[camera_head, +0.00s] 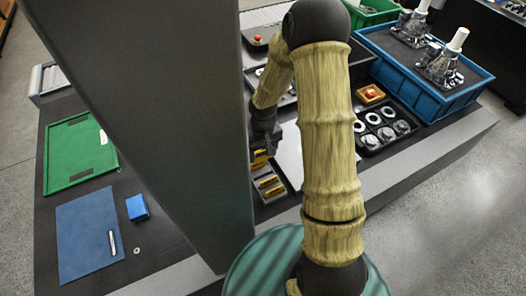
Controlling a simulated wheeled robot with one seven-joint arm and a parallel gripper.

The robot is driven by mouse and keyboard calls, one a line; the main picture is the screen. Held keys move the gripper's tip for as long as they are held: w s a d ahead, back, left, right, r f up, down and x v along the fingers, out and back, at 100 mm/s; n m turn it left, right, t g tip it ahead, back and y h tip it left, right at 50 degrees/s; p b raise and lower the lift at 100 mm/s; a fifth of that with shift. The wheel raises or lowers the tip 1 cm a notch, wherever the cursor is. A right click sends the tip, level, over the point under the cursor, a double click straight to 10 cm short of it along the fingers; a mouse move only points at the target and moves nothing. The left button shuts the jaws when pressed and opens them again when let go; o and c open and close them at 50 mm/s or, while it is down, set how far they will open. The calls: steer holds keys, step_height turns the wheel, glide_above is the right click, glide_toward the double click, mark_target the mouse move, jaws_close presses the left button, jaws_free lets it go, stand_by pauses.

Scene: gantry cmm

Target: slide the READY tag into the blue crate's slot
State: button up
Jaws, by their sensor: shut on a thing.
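My gripper (260,152) is low over the bench, just right of the dark column and partly hidden by it. It is shut on a small yellow piece (262,160). I cannot read any lettering on it, so I cannot tell whether it is the READY tag. Just below it in the picture is a small grey tray (258,180) with yellow pieces (269,184) in it. The blue crate (447,107) stands at the upper right, apart from my gripper, with metal parts with white tops inside. I cannot make out its slot.
A black tray of round parts (384,132) and an orange item (371,93) lie between my arm and the crate. A white plate (290,155) lies behind my arm. A green mat (65,155), a blue mat (80,235) and a blue block (137,207) are at left.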

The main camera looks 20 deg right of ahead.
steer(key=shift+r+p, duration=1.05)
steer(key=shift+r, duration=0.35)
steer(key=shift+f, duration=0.1)
